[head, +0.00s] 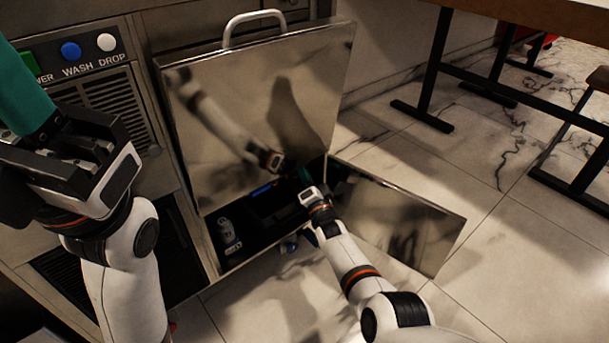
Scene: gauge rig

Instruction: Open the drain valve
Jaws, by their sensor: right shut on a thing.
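My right gripper (306,185) reaches into the dark open compartment (285,215) at the foot of the machine. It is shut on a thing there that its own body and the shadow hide. I cannot make out a drain valve for certain. A small blue part (262,190) shows in the compartment, left of the gripper and apart from it. My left gripper (40,100) is raised at the left edge, in front of the machine and far from the compartment.
A steel panel (255,95) with a handle (253,25) stands upright behind the compartment. Another steel panel (400,215) juts out at its right. A pale labelled item (229,236) is inside. Buttons marked WASH (70,50) and DROP (106,42) are upper left. Table legs stand at right.

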